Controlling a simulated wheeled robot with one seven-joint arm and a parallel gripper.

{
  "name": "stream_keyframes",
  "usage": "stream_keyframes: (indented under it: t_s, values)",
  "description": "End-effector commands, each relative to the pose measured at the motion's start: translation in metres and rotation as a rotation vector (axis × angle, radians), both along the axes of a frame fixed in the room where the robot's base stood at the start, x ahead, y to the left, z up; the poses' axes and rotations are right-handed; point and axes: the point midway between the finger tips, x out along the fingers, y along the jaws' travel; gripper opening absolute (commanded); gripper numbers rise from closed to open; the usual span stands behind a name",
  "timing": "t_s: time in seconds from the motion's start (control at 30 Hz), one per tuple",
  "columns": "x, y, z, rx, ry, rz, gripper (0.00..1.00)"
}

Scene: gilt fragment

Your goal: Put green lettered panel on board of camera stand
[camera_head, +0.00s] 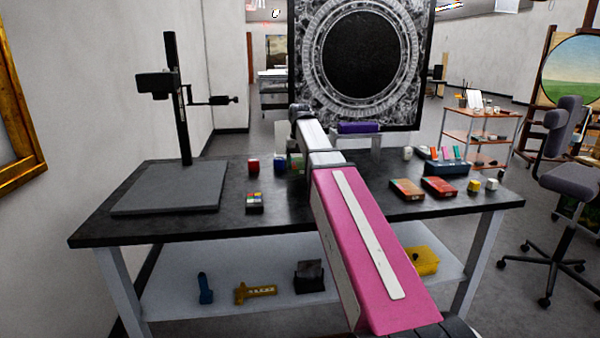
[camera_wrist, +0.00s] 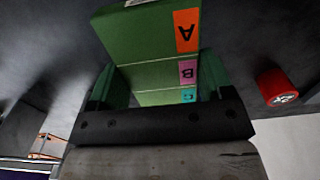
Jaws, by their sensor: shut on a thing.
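My gripper (camera_wrist: 158,88) is shut on the green lettered panel (camera_wrist: 140,45), which fills the top middle of the wrist view. The panel has stepped green faces with an orange tab A, a pink tab B and a teal tab C. In the head view my arm hides most of the gripper, and a bit of green (camera_head: 297,162) shows just left of the arm over the table. The camera stand (camera_head: 180,125) is at the table's left, with a black upright column and a side arm. Its flat grey board (camera_head: 168,190) looks bare.
A red round container (camera_head: 253,165) stands between the board and my arm; a red cylinder (camera_wrist: 278,86) shows in the wrist view. A multicoloured cube (camera_head: 254,203) sits nearer the front. Boxes (camera_head: 438,187) and a blue holder (camera_head: 446,168) stand right on the black table (camera_head: 330,217).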

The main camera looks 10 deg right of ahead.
Motion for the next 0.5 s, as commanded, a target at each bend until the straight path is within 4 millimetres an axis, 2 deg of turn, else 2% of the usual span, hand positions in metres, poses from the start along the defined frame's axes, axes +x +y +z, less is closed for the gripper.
stream_keyframes:
  t_s: [0.3,0.5]
  values:
    - [-0.001,0.0,-0.036,0.0,0.001,0.0,0.49]
    - [0.0,0.0,-0.037,0.0,-0.001,0.0,0.49]
